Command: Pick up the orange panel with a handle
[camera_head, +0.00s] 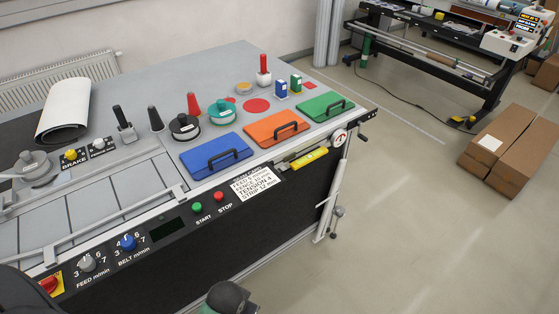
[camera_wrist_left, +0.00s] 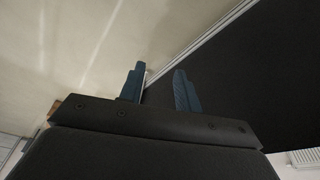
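The orange panel (camera_head: 277,129) with a black handle (camera_head: 285,131) lies flat on the grey machine table, near its front edge. It lies between a blue panel (camera_head: 215,154) and a green panel (camera_head: 327,106), each with a similar black handle. My left gripper (camera_wrist_left: 160,85) shows only in the left wrist view; its two blue fingers are apart with nothing between them. Behind them are the pale floor and a dark surface. No panel shows in that view. A dark rounded part of mine is at the bottom of the head view. My right gripper is not seen.
Green and blue small boxes (camera_head: 281,90), a teal disc (camera_head: 221,113) and a black disc (camera_head: 184,128) stand behind the panels. A yellow tool (camera_head: 310,158) is on the table's front side. Cardboard boxes (camera_head: 510,155) lie on the floor at right. The floor between is clear.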

